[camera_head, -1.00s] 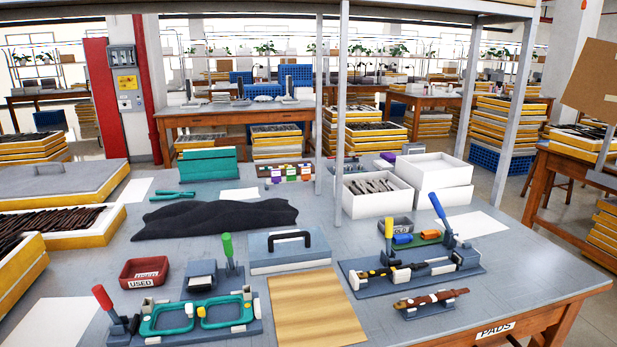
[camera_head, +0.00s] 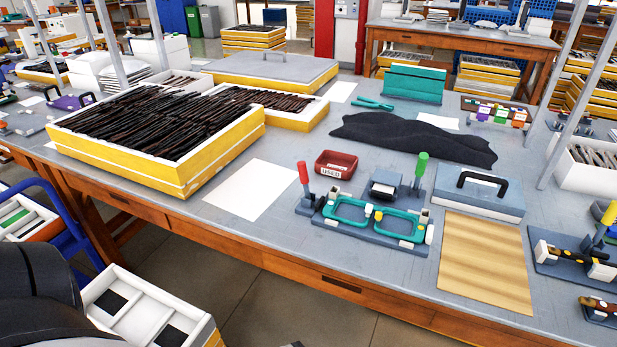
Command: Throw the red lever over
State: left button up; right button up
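The red lever (camera_head: 303,173) stands almost upright at the left end of a grey fixture (camera_head: 381,238) on the table. Teal eyeglass frames (camera_head: 346,206) lie in that fixture, with small white and yellow clamp pieces around them. A green lever (camera_head: 421,167) stands upright behind the fixture, beside a small dark block (camera_head: 385,184). Neither of my grippers shows in the view. A dark rounded shape at the lower left edge may be part of my own body.
A red USED bin (camera_head: 335,164) sits behind the fixture. A wooden board (camera_head: 484,262) and a grey case with a black handle (camera_head: 479,194) lie to its right. A yellow crate of dark frames (camera_head: 187,178) and white paper (camera_head: 250,190) are to the left.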

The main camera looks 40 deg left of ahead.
aim_at(302, 168)
jog(key=u, duration=1.4)
jog(key=k, duration=0.3)
jog(key=u, duration=0.45)
